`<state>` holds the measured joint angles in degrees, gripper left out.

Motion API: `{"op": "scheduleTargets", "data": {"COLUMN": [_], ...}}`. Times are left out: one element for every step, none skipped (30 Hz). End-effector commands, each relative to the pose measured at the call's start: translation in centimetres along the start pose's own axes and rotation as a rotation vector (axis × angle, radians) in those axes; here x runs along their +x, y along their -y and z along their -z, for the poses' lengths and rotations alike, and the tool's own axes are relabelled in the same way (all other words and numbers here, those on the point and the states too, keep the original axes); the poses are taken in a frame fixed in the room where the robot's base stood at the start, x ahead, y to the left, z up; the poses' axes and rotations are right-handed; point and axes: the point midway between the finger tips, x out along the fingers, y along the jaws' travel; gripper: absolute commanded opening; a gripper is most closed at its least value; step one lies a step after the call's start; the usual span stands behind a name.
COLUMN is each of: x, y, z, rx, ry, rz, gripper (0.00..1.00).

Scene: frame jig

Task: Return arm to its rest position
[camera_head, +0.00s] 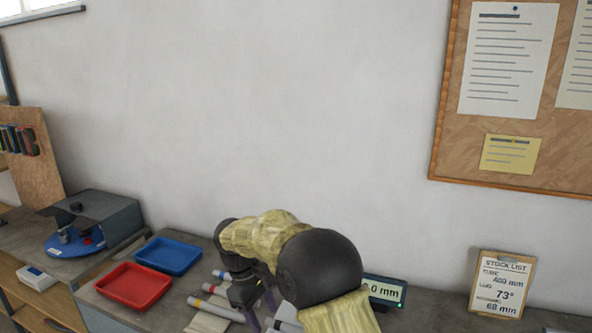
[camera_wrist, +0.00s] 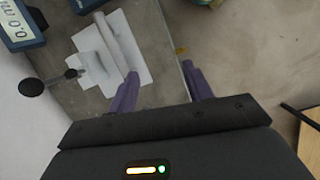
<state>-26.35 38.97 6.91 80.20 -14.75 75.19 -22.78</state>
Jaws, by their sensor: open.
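My arm reaches down over the bench (camera_head: 430,312) in the head view, its pale yellow and black links bent low. My gripper (camera_head: 263,310) is at its lower end, partly hidden by the arm. In the wrist view my gripper (camera_wrist: 160,88) has its two purple fingers well apart, with nothing seen between them. A light grey piece with a tube-like bar (camera_wrist: 122,42) lies beyond the left finger. A black-knobbed lever (camera_wrist: 34,87) is beside it.
A red tray (camera_head: 135,286), a blue tray (camera_head: 168,256) and several grey tubes with coloured ends (camera_head: 212,304) are left of my gripper. A digital readout (camera_head: 385,290) stands right of my arm, partly hidden. A stock list clipboard (camera_head: 499,283) leans at the wall.

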Motion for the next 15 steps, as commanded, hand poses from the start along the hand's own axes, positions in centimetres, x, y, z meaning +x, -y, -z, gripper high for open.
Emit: {"op": "scheduleTargets", "data": {"x": [0.1,0.3,0.5,0.7,0.9,1.2,1.4,1.7,2.1,2.4,2.7,3.1,3.4,3.7,4.2], "y": [-0.4,-0.5,-0.8,-1.0,-1.2,-1.4,-1.5,-1.6,-1.7,-1.7,-1.7,-1.7,-1.6,-1.4,-1.2], "z": [-1.0,-1.5,-2.4,-3.1,-3.9,-4.9,-5.9,-6.8,-8.1,-9.0,-10.0,-11.3,-12.2,-13.2,-14.4], "rx": [0.028,0.046,0.075,0.097,0.123,0.161,0.192,0.225,0.27,0.305,0.34,0.387,0.422,0.459,0.506], "ry": [-0.012,-0.022,-0.036,-0.047,-0.059,-0.078,-0.093,-0.108,-0.13,-0.146,-0.162,-0.182,-0.197,-0.213,-0.234], "rz": [0.003,0.005,0.009,0.012,0.014,0.018,0.022,0.026,0.029,0.033,0.036,0.04,0.044,0.047,0.05], "gripper": [0.51,0.51,0.51,0.51,0.51,0.51,0.51,0.51,0.51,0.51,0.51,0.51,0.51,0.51,0.51]}}
